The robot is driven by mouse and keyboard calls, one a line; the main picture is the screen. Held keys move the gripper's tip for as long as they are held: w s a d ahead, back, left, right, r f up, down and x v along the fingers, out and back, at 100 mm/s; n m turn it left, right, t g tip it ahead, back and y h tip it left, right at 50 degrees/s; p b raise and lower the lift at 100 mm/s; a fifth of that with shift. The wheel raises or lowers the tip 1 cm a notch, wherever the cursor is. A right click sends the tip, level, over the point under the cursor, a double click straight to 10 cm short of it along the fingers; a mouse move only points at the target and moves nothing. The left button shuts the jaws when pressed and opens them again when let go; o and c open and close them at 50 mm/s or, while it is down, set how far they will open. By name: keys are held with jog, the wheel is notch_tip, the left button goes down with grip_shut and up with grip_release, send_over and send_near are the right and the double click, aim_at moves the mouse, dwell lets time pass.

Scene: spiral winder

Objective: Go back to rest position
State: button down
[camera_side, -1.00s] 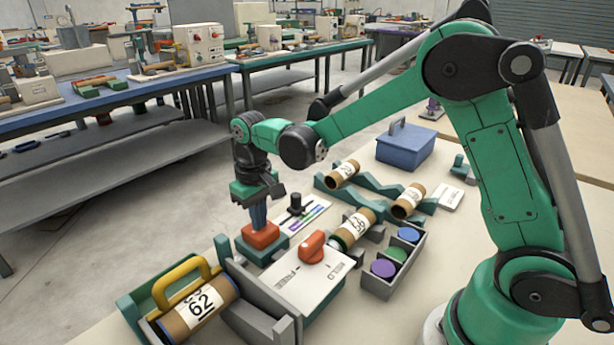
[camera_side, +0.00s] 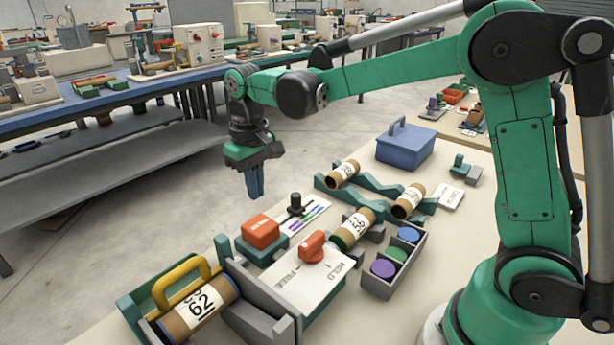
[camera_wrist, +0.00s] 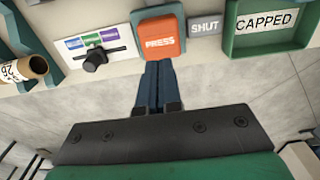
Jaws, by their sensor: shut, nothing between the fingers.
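My gripper (camera_side: 256,182) is shut and empty, with its blue fingers pointing down. In the side view it hangs in the air above and behind the orange press button (camera_side: 261,231), clear of it. In the wrist view the closed fingertips (camera_wrist: 160,66) line up with the lower edge of the button (camera_wrist: 161,38), which is marked PRESS. The button sits raised on its teal base.
A lever slider (camera_side: 296,205), an orange knob (camera_side: 312,246) on a white HOLD plate and a tube marked 62 (camera_side: 200,305) in a cradle stand close by. More tubes (camera_side: 408,202) rest on racks. A blue toolbox (camera_side: 405,147) stands behind.

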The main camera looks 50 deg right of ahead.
jog(key=shift+s+d+r+t, duration=0.35)
jog(key=shift+s+t, duration=0.85)
jog(key=shift+s, duration=0.7)
jog(key=shift+s+d+r+t, duration=0.25)
jog(key=shift+s+d+t, duration=0.25)
jog(key=shift+s+t, duration=1.05)
jog(key=shift+s+d+r+t, duration=0.35)
jog(key=shift+s+t, duration=0.5)
jog(key=shift+s, duration=1.4)
